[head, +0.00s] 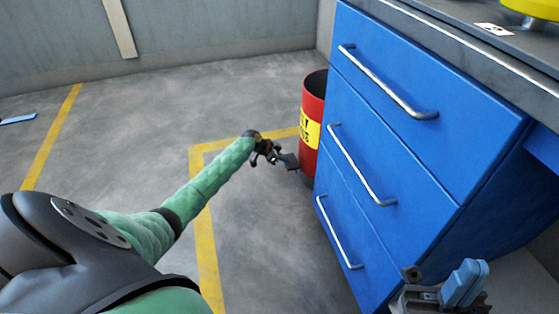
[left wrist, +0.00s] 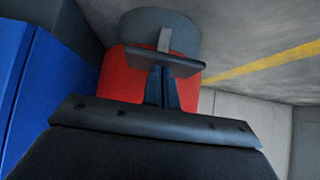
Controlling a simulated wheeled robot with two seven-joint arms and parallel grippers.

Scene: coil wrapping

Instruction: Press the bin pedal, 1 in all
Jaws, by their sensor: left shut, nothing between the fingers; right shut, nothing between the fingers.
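The red bin (head: 312,105) with a yellow label stands on the floor beside the blue drawer cabinet. In the left wrist view the bin (left wrist: 120,75) shows red with a grey band. Its dark pedal (left wrist: 190,65), a flat plate on a short stem, juts out toward my left gripper. The pedal also shows in the head view (head: 291,162). My left gripper (left wrist: 162,72) is shut and empty, its fingertips right at the pedal plate; I cannot tell if they touch it. My right gripper (head: 468,275) is shut and empty at the lower right, by the cabinet.
The blue cabinet (head: 400,160) with three silver-handled drawers stands close to the bin's right. A worktop (head: 470,40) lies above it. Yellow lines (head: 207,250) mark the grey floor, which is open to the left. A blue flat thing (head: 18,119) lies far left.

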